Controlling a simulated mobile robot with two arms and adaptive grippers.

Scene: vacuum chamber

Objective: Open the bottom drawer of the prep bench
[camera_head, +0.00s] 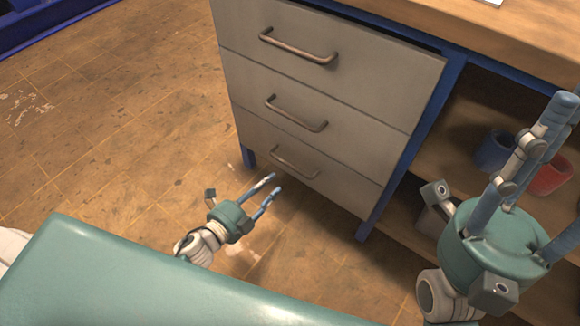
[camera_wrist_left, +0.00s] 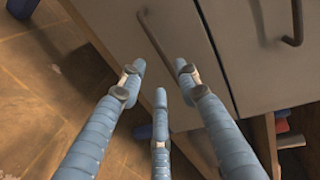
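The prep bench's bottom drawer (camera_head: 338,182) is the lowest of three grey fronts and looks shut, flush with those above. Its bar handle (camera_head: 294,163) also shows in the left wrist view (camera_wrist_left: 153,36), just beyond the fingertips. My left gripper (camera_head: 274,183) is open and empty, low in front of the bottom drawer, with its fingers pointing at the handle. In the left wrist view its three blue fingers (camera_wrist_left: 160,72) are spread apart, and I see no contact with the handle. My right gripper (camera_head: 556,140) is raised at the right, fingers apart and empty, partly cut off by the frame.
The middle drawer (camera_head: 340,120) and top drawer (camera_head: 345,60) look shut. Open shelves right of the drawers hold a blue container (camera_head: 493,152) and a red one (camera_head: 551,176). A blue bench leg (camera_head: 372,215) stands at the drawers' right. The tiled floor (camera_head: 110,130) at left is clear.

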